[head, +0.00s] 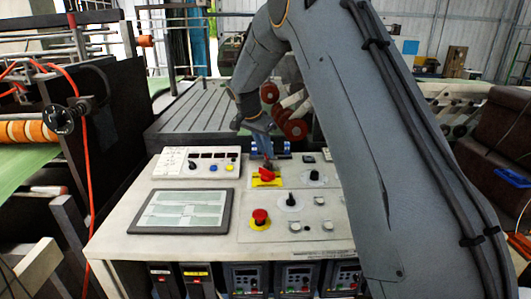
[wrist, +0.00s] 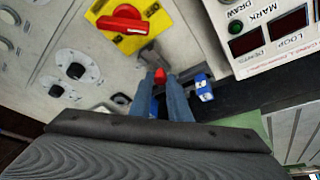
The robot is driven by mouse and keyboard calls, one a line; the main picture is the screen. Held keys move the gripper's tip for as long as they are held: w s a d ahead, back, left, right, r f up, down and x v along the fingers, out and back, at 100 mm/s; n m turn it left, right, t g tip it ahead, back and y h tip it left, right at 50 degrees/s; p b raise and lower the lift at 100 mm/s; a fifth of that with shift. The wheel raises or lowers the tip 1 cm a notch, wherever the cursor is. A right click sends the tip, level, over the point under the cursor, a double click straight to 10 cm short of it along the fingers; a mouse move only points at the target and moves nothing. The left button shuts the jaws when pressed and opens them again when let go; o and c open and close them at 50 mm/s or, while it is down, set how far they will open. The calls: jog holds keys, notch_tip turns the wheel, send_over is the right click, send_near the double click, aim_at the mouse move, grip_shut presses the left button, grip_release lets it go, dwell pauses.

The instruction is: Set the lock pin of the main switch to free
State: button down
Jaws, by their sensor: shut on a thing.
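The main switch (wrist: 124,19) is a red rotary handle on a yellow plate in the wrist view. It also shows in the head view (head: 266,176), on the white console. My gripper (wrist: 160,82) has its two blue fingers shut on a small red piece, which looks like the lock pin (wrist: 160,77), just below the yellow plate in the picture. The fingers hide most of the pin's body, and I cannot tell its setting. In the head view my gripper (head: 267,162) reaches down right behind the switch.
A blue object (wrist: 203,88) sits close to the right finger. The console carries black knobs (wrist: 75,70), a red stop button (head: 260,217), a screen (head: 182,211) and a button box (head: 198,162). A dark machine stands at the left.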

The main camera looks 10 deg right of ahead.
jog(key=shift+w+r, duration=0.1)
jog(key=shift+w, duration=0.1)
jog(key=c, duration=1.7)
grip_release()
jog(key=shift+d, duration=0.1)
jog(key=shift+o, duration=0.2)
jog(key=b+v, duration=0.2)
jog(key=v, duration=0.5)
jog(key=shift+r, duration=0.3)
jog(key=shift+s, duration=0.15)
